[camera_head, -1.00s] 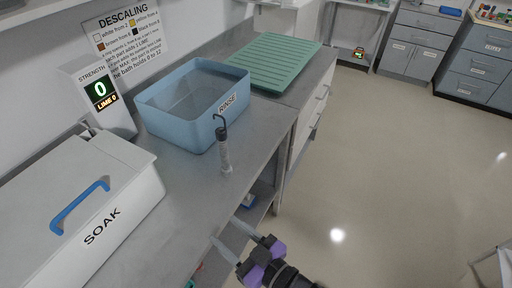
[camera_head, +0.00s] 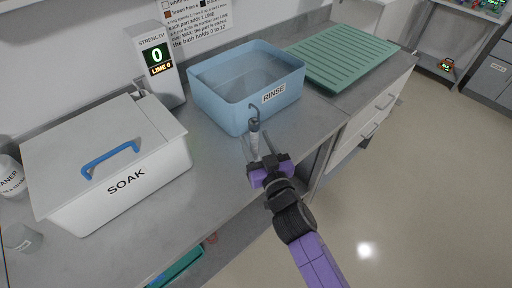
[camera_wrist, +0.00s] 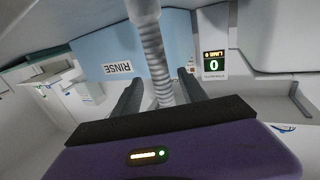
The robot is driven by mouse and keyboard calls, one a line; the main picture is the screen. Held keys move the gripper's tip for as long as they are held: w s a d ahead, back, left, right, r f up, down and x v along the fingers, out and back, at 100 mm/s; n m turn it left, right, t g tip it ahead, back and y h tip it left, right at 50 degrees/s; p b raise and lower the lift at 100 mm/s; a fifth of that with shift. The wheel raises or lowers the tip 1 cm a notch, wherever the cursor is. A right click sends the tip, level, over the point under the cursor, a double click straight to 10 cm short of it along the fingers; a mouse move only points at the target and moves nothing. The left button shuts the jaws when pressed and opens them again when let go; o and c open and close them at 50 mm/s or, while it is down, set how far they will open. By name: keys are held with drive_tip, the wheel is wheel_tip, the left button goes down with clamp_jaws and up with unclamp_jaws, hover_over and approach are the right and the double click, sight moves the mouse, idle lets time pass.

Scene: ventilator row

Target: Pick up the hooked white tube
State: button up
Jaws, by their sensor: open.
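The hooked tube (camera_head: 254,142) stands upright on the steel counter, in front of the blue RINSE tub. Its dark hook shows at the top, and its pale lower part is partly hidden by my gripper. My gripper (camera_head: 257,152) is open at the tube, reaching in from the counter's front side. In the wrist view, which is upside down, the ribbed whitish tube (camera_wrist: 154,58) runs between the two dark fingers of my gripper (camera_wrist: 160,88), with gaps visible at the sides. Whether a finger touches it I cannot tell.
The RINSE tub (camera_head: 228,109) is just behind the tube. A white SOAK box (camera_head: 150,196) with a blue handle is at left, beside a strength display (camera_head: 155,62) reading 0. A green ribbed mat (camera_head: 345,60) lies at right. The counter between box and tube is clear.

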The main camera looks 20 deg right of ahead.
sight(251, 133)
drive_tip(key=shift+w, duration=1.9)
clamp_jaws()
drive_tip(key=shift+r, duration=0.1)
